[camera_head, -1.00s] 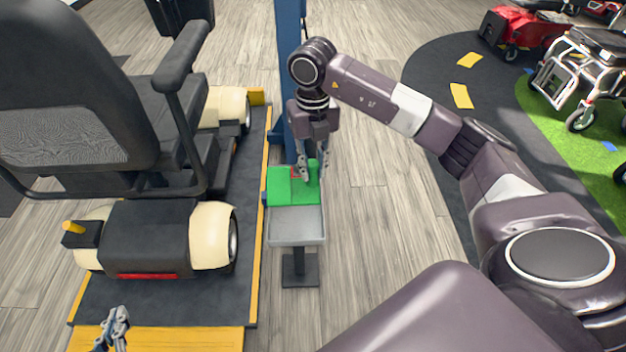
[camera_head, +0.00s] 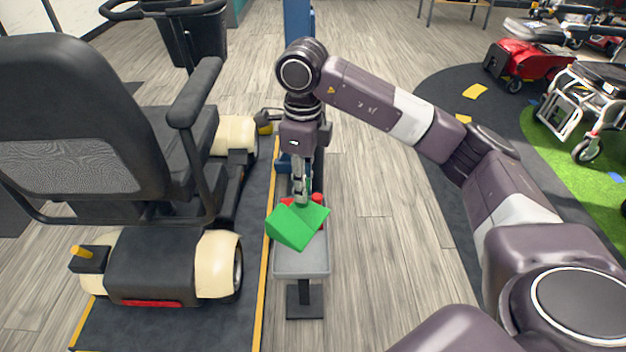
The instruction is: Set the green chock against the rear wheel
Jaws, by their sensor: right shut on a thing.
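The green chock (camera_head: 297,226) is a wedge-shaped block held in my right gripper (camera_head: 302,200). The gripper is shut on it, and the chock hangs tilted above a grey tray (camera_head: 302,266) on a short stand. The scooter's near rear wheel (camera_head: 238,264) is left of the tray, partly under a cream fender, on a dark platform. The chock is apart from the wheel. The fingertips are partly hidden by the gripper body and the chock. My left gripper is not in view.
The dark platform (camera_head: 215,325) has a yellow edge strip between scooter and tray stand. A blue post (camera_head: 298,20) stands behind my right arm. Red (camera_head: 530,45) and white-framed (camera_head: 575,100) mobility vehicles are at the far right. Wooden floor right of the stand is clear.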

